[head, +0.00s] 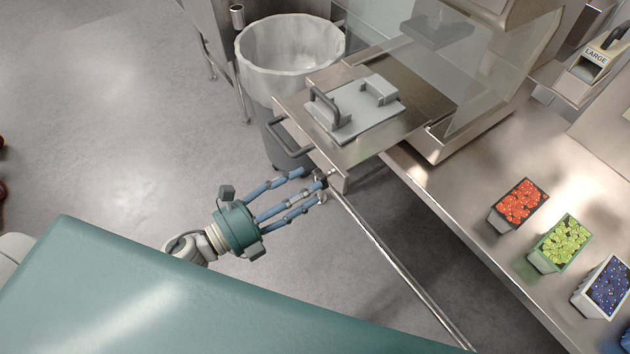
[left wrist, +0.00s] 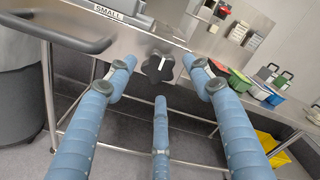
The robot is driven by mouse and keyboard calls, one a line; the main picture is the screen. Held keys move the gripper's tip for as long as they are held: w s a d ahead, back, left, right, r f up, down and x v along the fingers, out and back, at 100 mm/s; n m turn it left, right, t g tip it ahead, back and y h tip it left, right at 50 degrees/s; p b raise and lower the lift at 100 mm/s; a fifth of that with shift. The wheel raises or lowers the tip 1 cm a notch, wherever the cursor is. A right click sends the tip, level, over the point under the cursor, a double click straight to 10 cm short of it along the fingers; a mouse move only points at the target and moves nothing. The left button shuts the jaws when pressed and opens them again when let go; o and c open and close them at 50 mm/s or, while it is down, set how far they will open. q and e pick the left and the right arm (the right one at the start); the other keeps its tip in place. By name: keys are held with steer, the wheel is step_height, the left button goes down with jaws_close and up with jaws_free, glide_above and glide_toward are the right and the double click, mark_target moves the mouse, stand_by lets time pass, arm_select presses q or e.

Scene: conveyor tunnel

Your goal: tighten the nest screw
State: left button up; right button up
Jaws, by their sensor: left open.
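The nest screw (left wrist: 158,66) is a black star-shaped knob with a white mark, on the front edge of the steel shelf in the left wrist view. In the head view the knob (head: 322,177) is small and partly hidden by my fingers. My left gripper (head: 316,186) has three blue fingers and is open at the shelf's front corner. In the left wrist view its fingertips (left wrist: 160,80) are spread to the left, right and below the knob. I cannot tell whether any finger touches it. My right gripper is not in view.
A grey nest plate (head: 350,112) with a dark handle lies on the steel shelf (head: 400,128). A dark bar handle (head: 287,140) sticks out beside the knob. A lined bin (head: 285,75) stands behind. Punnets of red (head: 519,202), green (head: 560,243) and blue (head: 606,287) fruit stand at right.

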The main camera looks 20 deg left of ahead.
arm_select(q)
steer(key=v, duration=0.8)
steer(key=shift+s, duration=0.2)
steer(key=shift+a, duration=0.1)
stand_by(0.7)
